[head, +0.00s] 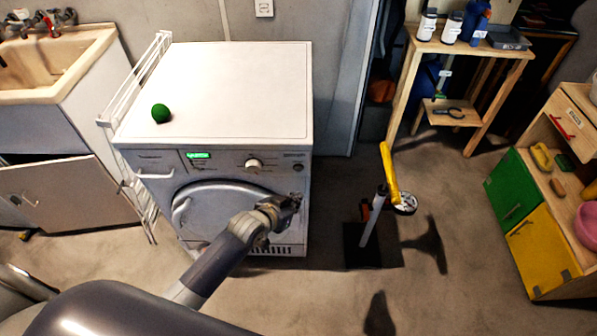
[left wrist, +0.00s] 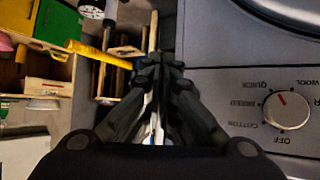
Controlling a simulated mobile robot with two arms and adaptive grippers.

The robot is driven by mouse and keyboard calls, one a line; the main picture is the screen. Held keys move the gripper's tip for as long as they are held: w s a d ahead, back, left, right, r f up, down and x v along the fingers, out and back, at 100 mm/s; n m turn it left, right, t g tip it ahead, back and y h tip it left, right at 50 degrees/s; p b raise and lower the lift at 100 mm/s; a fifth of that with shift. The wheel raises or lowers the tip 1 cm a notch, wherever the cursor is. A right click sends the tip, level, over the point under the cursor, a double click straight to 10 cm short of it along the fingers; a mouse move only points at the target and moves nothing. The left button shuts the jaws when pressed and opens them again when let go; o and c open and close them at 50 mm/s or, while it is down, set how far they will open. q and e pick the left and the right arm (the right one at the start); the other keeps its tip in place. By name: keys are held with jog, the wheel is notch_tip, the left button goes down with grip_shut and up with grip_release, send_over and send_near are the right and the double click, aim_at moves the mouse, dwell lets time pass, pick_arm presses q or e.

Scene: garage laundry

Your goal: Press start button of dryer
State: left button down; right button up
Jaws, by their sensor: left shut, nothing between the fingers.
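The dryer (head: 240,100) stands in the middle of the head view, with a white top and a grey front panel. The panel has a lit green display (head: 198,156) and a round dial (head: 254,164). The dial also shows in the left wrist view (left wrist: 287,109), with a red pointer and printed settings. I cannot make out which control is the start button. My left gripper (head: 295,200) is shut and empty, in front of the dryer's right side below the panel. In the left wrist view the fingertips (left wrist: 160,62) are together beside the panel's edge. My right gripper is not in view.
A green ball (head: 160,113) lies on the dryer top. A white drying rack (head: 136,85) and a sink (head: 55,65) are at left. A yellow-handled scooter-like thing (head: 389,172) stands right of the dryer. A wooden shelf (head: 480,52) is behind it. Floor in front is partly clear.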

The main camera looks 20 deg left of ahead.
aim_at(298, 169)
pick_arm(q)
jog(key=w+a+b, duration=0.2)
jog(key=w+b, duration=0.1)
jog(key=w, duration=0.3)
jog(key=shift+w, duration=0.3)
dwell(0.9)
jog(key=shift+w+a, duration=0.1)
jog(key=shift+w, duration=0.3)
